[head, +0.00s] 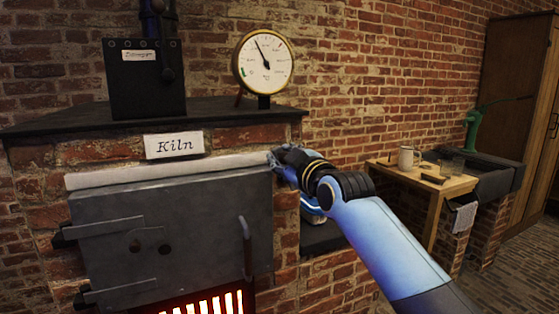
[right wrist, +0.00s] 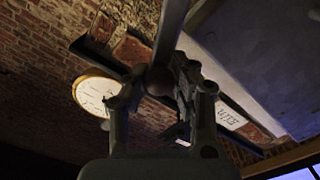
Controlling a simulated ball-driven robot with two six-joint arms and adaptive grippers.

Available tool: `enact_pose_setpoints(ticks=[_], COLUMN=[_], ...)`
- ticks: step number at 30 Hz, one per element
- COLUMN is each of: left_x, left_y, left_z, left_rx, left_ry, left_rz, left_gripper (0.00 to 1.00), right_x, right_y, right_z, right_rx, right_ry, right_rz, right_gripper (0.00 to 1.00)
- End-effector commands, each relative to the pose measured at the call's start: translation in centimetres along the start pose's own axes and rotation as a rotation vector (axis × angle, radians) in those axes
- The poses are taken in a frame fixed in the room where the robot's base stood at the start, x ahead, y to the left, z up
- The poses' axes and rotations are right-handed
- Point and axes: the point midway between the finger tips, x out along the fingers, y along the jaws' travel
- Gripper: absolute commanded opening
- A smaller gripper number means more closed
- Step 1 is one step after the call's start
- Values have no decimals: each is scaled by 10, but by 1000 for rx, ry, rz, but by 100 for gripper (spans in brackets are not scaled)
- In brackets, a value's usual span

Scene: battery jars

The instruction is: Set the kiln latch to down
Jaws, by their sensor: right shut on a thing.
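The kiln (head: 170,230) has a grey metal door with a label reading "Kiln" above it. My right gripper (head: 281,164) is at the door's upper right corner, and my arm reaches in from the lower right. In the right wrist view my right gripper (right wrist: 163,100) is shut on a grey bar with a round dark end (right wrist: 158,80), which looks like the latch. In the head view the hand hides the latch, so its position is hard to tell. My left gripper is not in view.
A vertical handle (head: 247,247) is on the door's right side, above a glowing grate (head: 205,303). A dial gauge (head: 264,63) and a black lever box (head: 146,80) stand on top. A wooden table (head: 440,185) with a mug is at the right.

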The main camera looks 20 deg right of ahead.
Motion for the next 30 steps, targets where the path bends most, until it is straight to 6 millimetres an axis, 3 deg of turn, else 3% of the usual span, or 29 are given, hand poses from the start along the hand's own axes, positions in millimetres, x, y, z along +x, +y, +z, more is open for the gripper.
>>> enact_pose_setpoints(ticks=[10, 30], left_x=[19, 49], left_y=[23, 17], left_z=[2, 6], left_rx=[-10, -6], left_ry=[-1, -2], left_rz=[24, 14], left_gripper=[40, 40], right_x=[1, 1], right_y=[-27, -77], right_z=[-3, 16], right_rx=[-324, -924], right_ry=[7, 4], right_rz=[7, 8], right_gripper=[0, 0])
